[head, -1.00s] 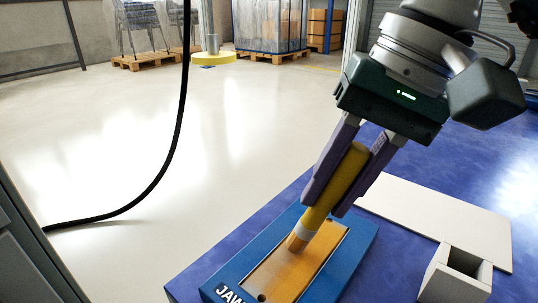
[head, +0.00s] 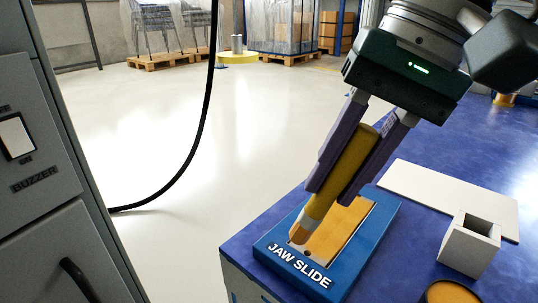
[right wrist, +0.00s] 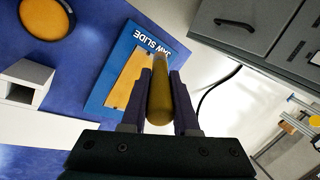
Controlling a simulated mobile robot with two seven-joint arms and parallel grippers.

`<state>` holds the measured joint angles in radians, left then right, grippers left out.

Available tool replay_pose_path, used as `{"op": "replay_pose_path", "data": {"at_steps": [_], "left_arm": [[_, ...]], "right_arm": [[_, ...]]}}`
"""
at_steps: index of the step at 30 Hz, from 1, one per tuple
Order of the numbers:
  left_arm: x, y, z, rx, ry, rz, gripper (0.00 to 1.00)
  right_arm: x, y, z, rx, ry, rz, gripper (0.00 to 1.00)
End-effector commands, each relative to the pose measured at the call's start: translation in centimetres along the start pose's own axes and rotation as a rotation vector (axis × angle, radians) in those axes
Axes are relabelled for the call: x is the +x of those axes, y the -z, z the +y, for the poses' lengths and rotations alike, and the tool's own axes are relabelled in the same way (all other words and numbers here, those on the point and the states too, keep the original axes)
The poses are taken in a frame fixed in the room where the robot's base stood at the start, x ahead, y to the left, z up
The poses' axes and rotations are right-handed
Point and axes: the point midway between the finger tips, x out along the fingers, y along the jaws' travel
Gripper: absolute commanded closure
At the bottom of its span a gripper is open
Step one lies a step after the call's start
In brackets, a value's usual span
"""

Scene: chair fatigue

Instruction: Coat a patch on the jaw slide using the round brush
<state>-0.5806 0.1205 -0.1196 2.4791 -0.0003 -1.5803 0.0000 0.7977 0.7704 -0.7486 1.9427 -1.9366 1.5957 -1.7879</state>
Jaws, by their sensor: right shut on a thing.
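The jaw slide (head: 375,236) is a blue block lettered "JAW SLIDE" with an amber-coated inset face, on the near left edge of the blue bench; it also shows in the right wrist view (right wrist: 108,76). My right gripper (head: 342,195) is shut on the yellow handle of the round brush (head: 350,165), which is tilted with its tip down. The brush tip is at the lettered end of the inset, beside a small dark spot; I cannot tell whether it touches. The brush also shows in the right wrist view (right wrist: 160,100). My left gripper is not in view.
A round tin of amber stuff (head: 450,293) stands at the front right. A white square holder (head: 470,245) and a flat white plate (head: 450,197) are right of the slide. A grey cabinet (head: 45,180) stands left. A black cable hangs behind.

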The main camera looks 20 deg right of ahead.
Motion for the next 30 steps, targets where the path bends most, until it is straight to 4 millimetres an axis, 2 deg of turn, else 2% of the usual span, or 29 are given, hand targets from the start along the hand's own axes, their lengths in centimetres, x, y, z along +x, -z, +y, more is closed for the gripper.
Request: {"op": "replay_pose_path", "data": {"at_steps": [1,16,30], "left_arm": [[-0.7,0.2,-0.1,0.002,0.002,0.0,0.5],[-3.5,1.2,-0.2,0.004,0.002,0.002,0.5],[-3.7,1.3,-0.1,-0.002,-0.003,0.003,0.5]], "right_arm": [[-0.7,0.0,-0.1,0.003,-0.003,-0.001,1.0],[-5.0,0.2,-1.4,0.017,-0.003,0.005,1.0],[-5.4,0.1,-1.5,0.019,-0.003,0.005,1.0]]}}
